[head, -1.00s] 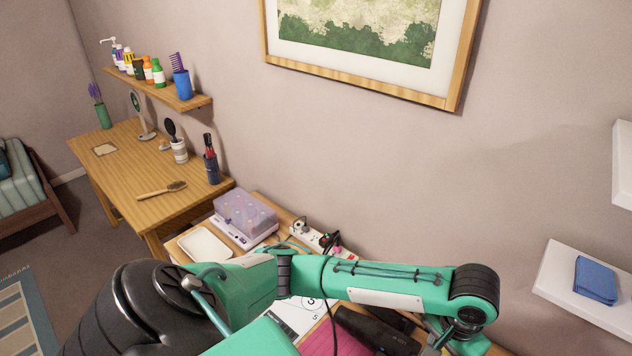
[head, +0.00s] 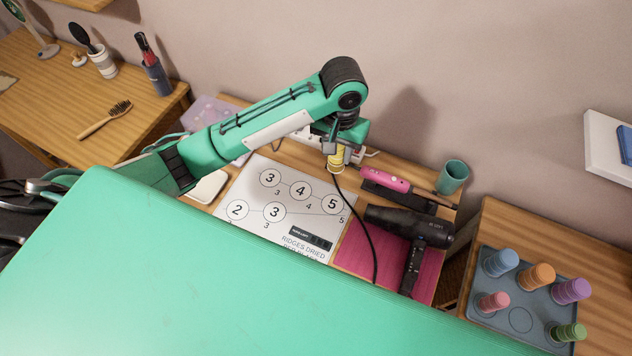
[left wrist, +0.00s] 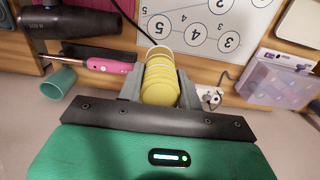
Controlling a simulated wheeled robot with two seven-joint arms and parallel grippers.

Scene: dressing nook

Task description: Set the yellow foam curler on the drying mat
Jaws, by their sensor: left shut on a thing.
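The yellow foam curler (head: 337,161) is ridged and held in my left gripper (head: 338,150), above the far edge of the numbered sheet. The left wrist view shows the curler (left wrist: 161,80) between the two grey fingers of the left gripper (left wrist: 160,88), which are shut on it. The drying mat (head: 490,252) is blue-grey and lies on the wooden surface at the right, well away from the gripper. Blue, orange, purple, pink and green curlers stand on it. An empty outlined circle shows near its front middle. My right gripper is out of view.
A black hair dryer (head: 408,226) lies on a pink mat (head: 360,252). A gap separates the two wooden surfaces.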

